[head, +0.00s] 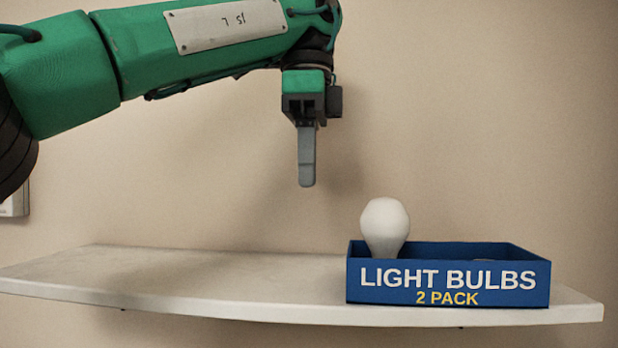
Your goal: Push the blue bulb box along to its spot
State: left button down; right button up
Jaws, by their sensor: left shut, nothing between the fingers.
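The blue bulb box (448,283) stands on the right part of a white shelf, its front reading "LIGHT BULBS 2 PACK". It is open at the top. A white bulb (385,226) stands upright in its left end and sticks up above the rim. Most of the box's inside is hidden by its front wall. My left gripper (307,184) points straight down above the shelf, left of the box and higher than the bulb. Its fingers are shut with nothing between them, and it touches nothing. My right gripper is not in view.
The white shelf (190,278) is bare left of the box, and a short bare strip lies at its right end. The shelf's front edge runs close below the box. A beige wall (480,120) stands behind. A light grey fitting (17,203) is at the left edge.

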aim_at(503, 276)
jog(key=k, duration=1.5)
